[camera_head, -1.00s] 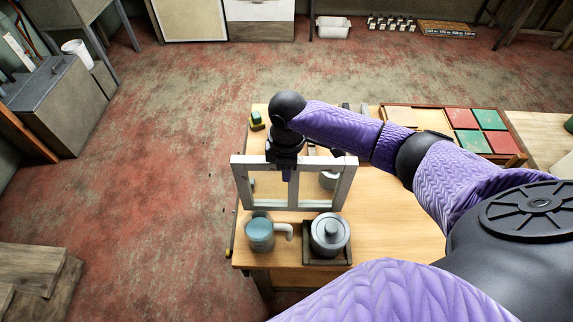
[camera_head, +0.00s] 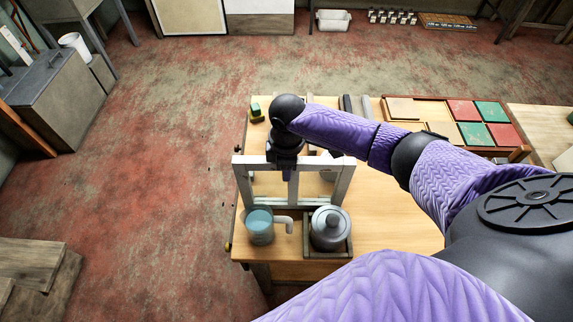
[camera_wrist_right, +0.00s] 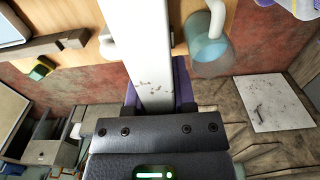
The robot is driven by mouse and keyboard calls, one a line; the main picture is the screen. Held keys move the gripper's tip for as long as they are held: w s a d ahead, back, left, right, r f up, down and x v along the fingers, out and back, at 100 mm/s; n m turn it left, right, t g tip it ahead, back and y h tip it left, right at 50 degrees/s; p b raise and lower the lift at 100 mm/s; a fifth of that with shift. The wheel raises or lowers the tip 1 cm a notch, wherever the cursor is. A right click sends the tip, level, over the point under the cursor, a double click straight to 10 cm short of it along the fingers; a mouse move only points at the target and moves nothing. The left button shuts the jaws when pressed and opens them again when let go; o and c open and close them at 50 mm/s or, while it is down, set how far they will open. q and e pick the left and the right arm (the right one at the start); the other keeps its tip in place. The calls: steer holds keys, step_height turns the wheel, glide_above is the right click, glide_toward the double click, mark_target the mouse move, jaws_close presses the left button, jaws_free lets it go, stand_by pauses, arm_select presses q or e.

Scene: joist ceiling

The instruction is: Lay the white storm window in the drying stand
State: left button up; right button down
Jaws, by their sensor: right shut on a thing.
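The white storm window (camera_head: 342,184) is a pale frame with a middle bar. It hangs upright over the near left part of the wooden table (camera_head: 385,218). My right gripper (camera_head: 286,168) is shut on its top rail from above. In the right wrist view the white frame (camera_wrist_right: 150,50) runs away from the jaws (camera_wrist_right: 157,105). The window's lower edge is close behind a mug and a pot; I cannot tell whether it touches the table. No drying stand can be made out for sure; my arm hides part of the tabletop. My left gripper is out of view.
A blue-grey mug with a pale handle (camera_head: 259,227) and a lidded grey pot (camera_head: 330,229) in a square tray stand at the table's near edge. A green and yellow block (camera_head: 256,111) is at the back left. A wooden case with red and green panels (camera_head: 466,110) lies right.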

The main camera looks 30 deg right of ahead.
steer(key=shift+f, duration=0.3)
steer(key=shift+c, duration=1.8)
jaws_free()
steer(key=shift+r, duration=0.1)
step_height(320, 180, up, 9)
steer(key=p, duration=0.2)
steer(key=shift+p, duration=0.35)
steer(key=shift+r, duration=0.4)
